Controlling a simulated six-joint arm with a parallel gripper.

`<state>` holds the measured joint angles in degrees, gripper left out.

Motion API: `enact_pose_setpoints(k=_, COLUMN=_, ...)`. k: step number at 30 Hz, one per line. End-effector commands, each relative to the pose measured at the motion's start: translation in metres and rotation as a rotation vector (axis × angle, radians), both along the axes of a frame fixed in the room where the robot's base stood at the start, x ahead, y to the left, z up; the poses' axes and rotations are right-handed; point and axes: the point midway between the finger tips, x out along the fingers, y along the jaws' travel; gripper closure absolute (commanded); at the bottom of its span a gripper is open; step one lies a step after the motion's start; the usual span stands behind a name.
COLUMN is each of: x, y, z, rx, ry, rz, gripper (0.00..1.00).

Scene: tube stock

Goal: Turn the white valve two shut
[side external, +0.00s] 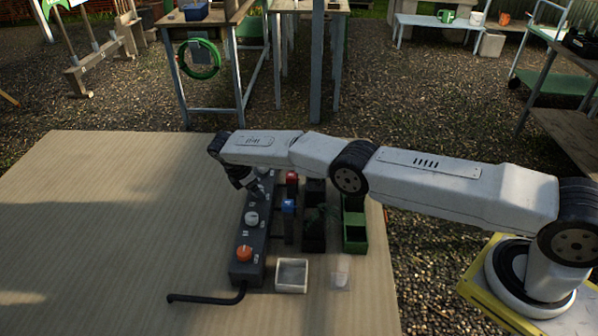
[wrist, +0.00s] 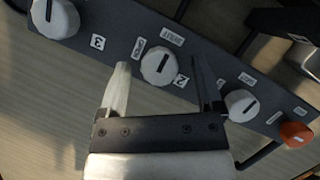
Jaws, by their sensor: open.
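The white valve two (wrist: 157,67) is a round white knob with a short dark mark on its face, on a dark panel (wrist: 117,24). A "2" label sits beside it, and OPEN and SHUT labels lie above it in the wrist view. My gripper (wrist: 161,63) is open, with one finger on each side of this knob. I cannot tell whether the fingers touch it. In the side view my gripper (side external: 256,189) is low over the panel (side external: 243,270) and partly hides this knob.
Another white knob (wrist: 55,17) is at upper left; a white knob (wrist: 241,105) and an orange knob (wrist: 296,134) are at right. Beside the panel are a white tray (side external: 279,287), a clear container (side external: 341,274) and a green bin (side external: 355,241). The table's left side is clear.

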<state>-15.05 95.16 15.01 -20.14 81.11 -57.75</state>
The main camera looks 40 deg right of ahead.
Motion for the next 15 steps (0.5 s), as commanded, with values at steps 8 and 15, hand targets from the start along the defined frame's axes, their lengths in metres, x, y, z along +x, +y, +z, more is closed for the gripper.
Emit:
enact_pose_setpoints(k=8, x=0.001, y=0.005, z=0.012, rx=0.000, ry=-0.001, rz=0.000, gripper=0.16)
enact_pose_setpoints(k=15, x=0.004, y=0.016, z=0.040, rx=0.000, ry=-0.003, rz=0.001, gripper=0.16)
